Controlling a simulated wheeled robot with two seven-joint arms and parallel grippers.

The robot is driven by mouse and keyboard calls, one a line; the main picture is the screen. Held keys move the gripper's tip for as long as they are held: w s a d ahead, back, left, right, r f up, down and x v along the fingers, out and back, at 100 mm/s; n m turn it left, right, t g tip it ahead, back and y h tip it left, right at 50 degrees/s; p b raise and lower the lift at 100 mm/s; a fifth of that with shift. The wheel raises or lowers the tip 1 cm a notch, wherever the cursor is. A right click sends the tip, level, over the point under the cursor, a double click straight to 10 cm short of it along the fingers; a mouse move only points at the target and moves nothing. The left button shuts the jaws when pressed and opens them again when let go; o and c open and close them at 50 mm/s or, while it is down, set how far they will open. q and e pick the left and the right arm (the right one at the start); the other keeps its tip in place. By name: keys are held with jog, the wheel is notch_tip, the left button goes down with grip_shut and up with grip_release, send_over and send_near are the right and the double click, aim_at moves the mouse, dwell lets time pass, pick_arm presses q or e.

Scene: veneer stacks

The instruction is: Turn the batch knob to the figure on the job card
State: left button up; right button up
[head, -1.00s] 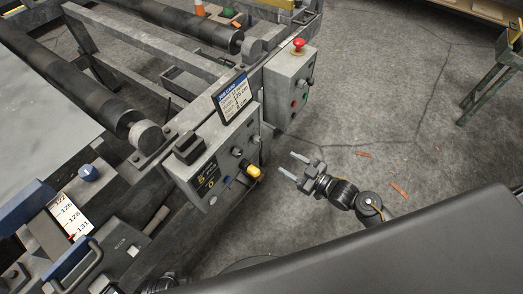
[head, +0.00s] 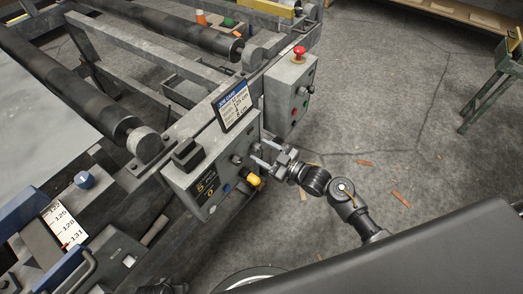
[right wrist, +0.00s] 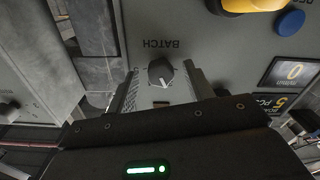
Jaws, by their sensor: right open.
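The grey batch knob (right wrist: 160,72), with a pale pointer line, sits on the panel under upside-down BATCH lettering in the right wrist view. My right gripper (right wrist: 163,90) is open, with one finger on each side of the knob and visible gaps to it. In the head view my right gripper (head: 262,154) is at the right part of the grey control box (head: 182,178), and its fingers make the knob hard to see there. The job card (head: 232,108) stands on top of the box; its figures are too small to read surely. My left gripper is not in view.
A yellow knob (head: 254,180) sits close below my right gripper. A display (right wrist: 292,72) shows 0, with a 5 on another beside it. A second box (head: 290,85) with a red stop button (head: 299,52) stands behind.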

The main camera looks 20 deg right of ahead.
jog(key=shift+w+a, duration=0.3)
jog(key=shift+w, duration=0.05)
jog(key=c, duration=1)
jog(key=shift+r, duration=0.1)
